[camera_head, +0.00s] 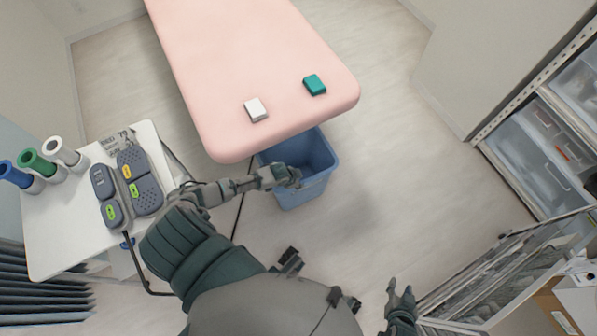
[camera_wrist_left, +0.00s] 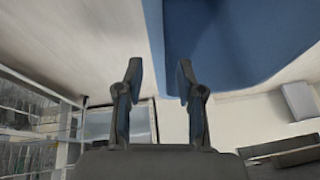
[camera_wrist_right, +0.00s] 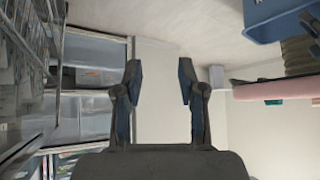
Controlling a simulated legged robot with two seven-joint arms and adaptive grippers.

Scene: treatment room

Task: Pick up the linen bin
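The blue linen bin (camera_head: 309,187) stands on the floor at the near end of the pink treatment table, partly under its edge. It looks upright and its inside is partly visible. My left gripper (camera_head: 292,178) is in front of the bin's near left rim in the head view. In the left wrist view the gripper (camera_wrist_left: 160,75) has its fingers apart, and the bin's blue wall (camera_wrist_left: 220,45) fills the upper right, close to the fingertips. I cannot tell whether they touch. My right gripper (camera_head: 403,292) is low at the right, away from the bin; its fingers (camera_wrist_right: 160,72) are apart and empty.
The pink table (camera_head: 240,50) carries a white box (camera_head: 256,109) and a teal box (camera_head: 314,85). A white side table (camera_head: 60,225) with devices and rolls stands left. A wire-basket cart (camera_head: 500,265) stands right. The floor right of the bin is clear.

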